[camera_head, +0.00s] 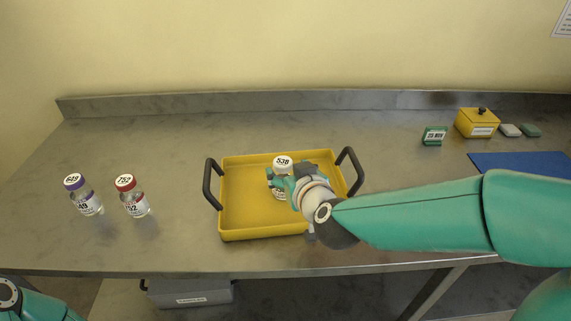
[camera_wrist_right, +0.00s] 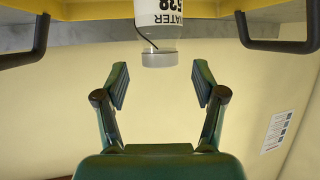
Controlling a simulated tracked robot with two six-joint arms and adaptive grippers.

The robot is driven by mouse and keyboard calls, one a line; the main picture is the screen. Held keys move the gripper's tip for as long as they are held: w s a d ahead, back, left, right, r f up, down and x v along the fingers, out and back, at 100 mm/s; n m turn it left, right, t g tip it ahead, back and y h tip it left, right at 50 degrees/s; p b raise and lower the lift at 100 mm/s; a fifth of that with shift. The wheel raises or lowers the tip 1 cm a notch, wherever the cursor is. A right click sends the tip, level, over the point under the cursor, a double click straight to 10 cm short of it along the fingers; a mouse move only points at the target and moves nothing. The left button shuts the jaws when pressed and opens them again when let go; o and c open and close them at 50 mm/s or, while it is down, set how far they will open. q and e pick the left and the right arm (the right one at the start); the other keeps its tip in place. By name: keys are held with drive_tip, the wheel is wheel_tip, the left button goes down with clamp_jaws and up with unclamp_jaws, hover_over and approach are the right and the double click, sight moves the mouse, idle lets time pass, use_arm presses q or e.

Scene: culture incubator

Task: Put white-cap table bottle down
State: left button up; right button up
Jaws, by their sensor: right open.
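The white-cap bottle (camera_head: 283,163), marked 538, stands upright inside the yellow tray (camera_head: 235,210), toward its right half. The arm partly covers its body in the head view. In the right wrist view the labelled bottle (camera_wrist_right: 160,28) shows upside down, beyond the fingertips and centred between them. My right gripper (camera_head: 280,180) is at the bottle in the head view. In the right wrist view this gripper (camera_wrist_right: 160,84) is open, its fingers spread and apart from the bottle. Only a piece of my left arm shows at the lower left; its gripper is out of view.
A purple-cap bottle (camera_head: 83,195) and a red-cap bottle (camera_head: 132,196) stand left of the tray. A green box (camera_head: 434,136), a yellow lidded box (camera_head: 477,123) and a blue mat (camera_head: 525,165) lie at the right. The tray has black handles on both sides.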

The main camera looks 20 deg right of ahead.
use_arm(q)
drive_tip(key=shift+r+p, duration=0.7)
drive_tip(key=shift+r, duration=0.2)
use_arm(e)
drive_tip(key=v, duration=0.7)
drive_tip(key=shift+s, duration=0.15)
use_arm(q)
drive_tip(key=shift+s, duration=0.1)
